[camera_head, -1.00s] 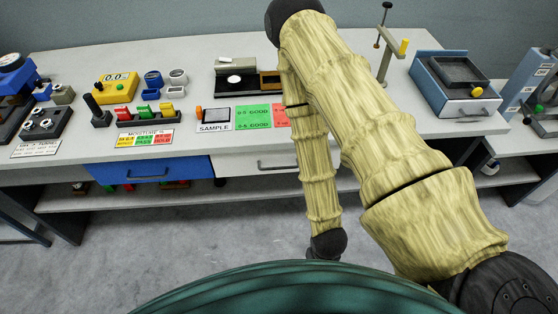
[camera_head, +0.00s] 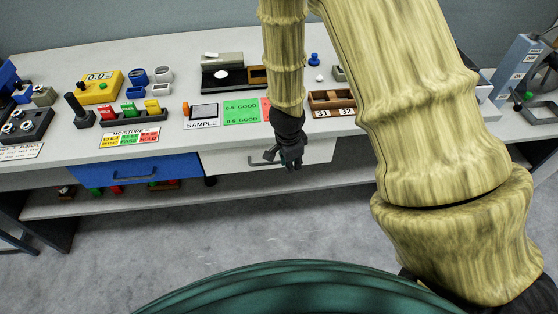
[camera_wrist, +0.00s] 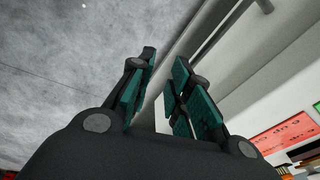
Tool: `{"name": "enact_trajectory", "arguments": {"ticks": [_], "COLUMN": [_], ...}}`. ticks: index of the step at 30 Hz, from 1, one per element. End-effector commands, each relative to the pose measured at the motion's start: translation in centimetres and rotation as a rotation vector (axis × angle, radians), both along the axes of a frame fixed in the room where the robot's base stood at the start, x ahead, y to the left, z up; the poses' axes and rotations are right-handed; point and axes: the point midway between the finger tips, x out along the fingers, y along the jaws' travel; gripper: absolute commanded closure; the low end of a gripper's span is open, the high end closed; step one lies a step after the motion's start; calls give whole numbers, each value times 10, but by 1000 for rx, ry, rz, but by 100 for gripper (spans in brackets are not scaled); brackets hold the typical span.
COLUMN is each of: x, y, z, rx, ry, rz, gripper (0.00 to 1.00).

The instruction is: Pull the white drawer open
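The white drawer (camera_head: 318,152) is under the bench top, right of the blue drawer. Its front looks closed against the bench. Its dark bar handle (camera_head: 262,161) shows just left of my gripper (camera_head: 291,163), which hangs in front of the drawer and hides part of the front and handle. In the wrist view, my gripper (camera_wrist: 165,68) has its teal-padded fingers apart with nothing between them. The drawer's handle (camera_wrist: 240,15) appears there at the upper right, beyond the fingers. I cannot tell whether the gripper touches it.
The blue drawer (camera_head: 100,177) is left of the white one. On the bench top (camera_head: 180,45) are a yellow meter (camera_head: 99,88), a sample sign (camera_head: 203,122), green and red cards and a numbered wooden tray (camera_head: 332,112). A lower shelf (camera_head: 240,196) runs below. The floor in front is clear.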

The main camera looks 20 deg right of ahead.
Motion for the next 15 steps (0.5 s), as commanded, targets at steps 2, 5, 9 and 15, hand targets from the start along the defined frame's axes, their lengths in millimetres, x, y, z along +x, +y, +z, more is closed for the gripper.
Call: {"name": "enact_trajectory", "arguments": {"ticks": [2, 5, 9, 15], "x": [19, 36, 47, 49], "y": [5, 11, 15, 15], "z": [17, 34, 45, 37], "rx": [37, 81, 113, 119], "ry": [-44, -81, -106, -108], "rz": [-93, -181, -242, -252], "gripper": [81, 81, 81, 81]}}
